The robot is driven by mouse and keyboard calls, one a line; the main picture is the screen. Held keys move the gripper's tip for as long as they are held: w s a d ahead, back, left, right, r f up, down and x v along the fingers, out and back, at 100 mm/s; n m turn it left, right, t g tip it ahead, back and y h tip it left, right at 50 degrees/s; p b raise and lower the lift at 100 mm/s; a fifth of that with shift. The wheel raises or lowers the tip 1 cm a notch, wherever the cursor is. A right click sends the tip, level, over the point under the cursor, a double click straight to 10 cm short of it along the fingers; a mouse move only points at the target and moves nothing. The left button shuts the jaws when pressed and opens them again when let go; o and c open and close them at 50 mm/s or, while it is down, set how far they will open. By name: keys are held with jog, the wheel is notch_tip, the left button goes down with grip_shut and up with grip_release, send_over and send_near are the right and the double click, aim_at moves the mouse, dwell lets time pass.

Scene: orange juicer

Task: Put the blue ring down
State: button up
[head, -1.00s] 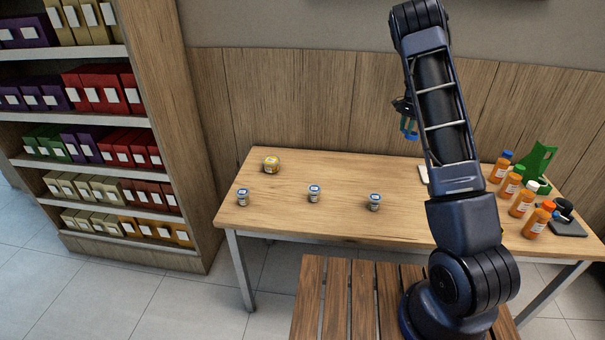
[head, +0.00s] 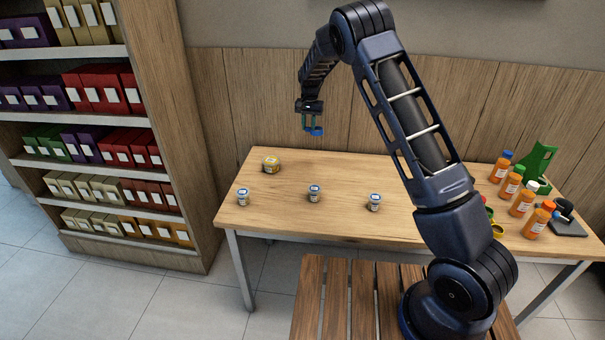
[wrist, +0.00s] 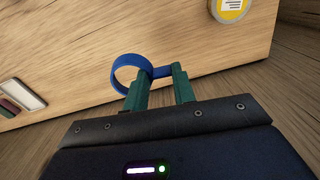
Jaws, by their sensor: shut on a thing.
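The blue ring (head: 317,132) is in my gripper (head: 311,124), raised above the back of the wooden table (head: 410,225) in the head view. In the wrist view, my gripper's green fingers (wrist: 160,73) are shut on the right side of the blue ring (wrist: 115,74). The ring sticks out to the left of the fingers and its opening is visible. Nothing is seen touching the ring from below.
A yellow-lidded jar (head: 271,165) stands at the table's back left. Orange bottles (head: 522,203) and a green stand (head: 538,165) are at the right. The table's back middle is clear.

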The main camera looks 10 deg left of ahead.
jog(key=n, duration=0.1)
send_over(297, 172)
notch_tip(297, 172, down, 20)
jog(key=shift+w+r, duration=0.15)
dwell(0.5)
jog(key=o, duration=0.9)
jog(key=shift+o, duration=0.2)
notch_tip(297, 172, up, 12)
jog(key=shift+d, duration=0.2)
jog(key=shift+d+r, duration=0.1)
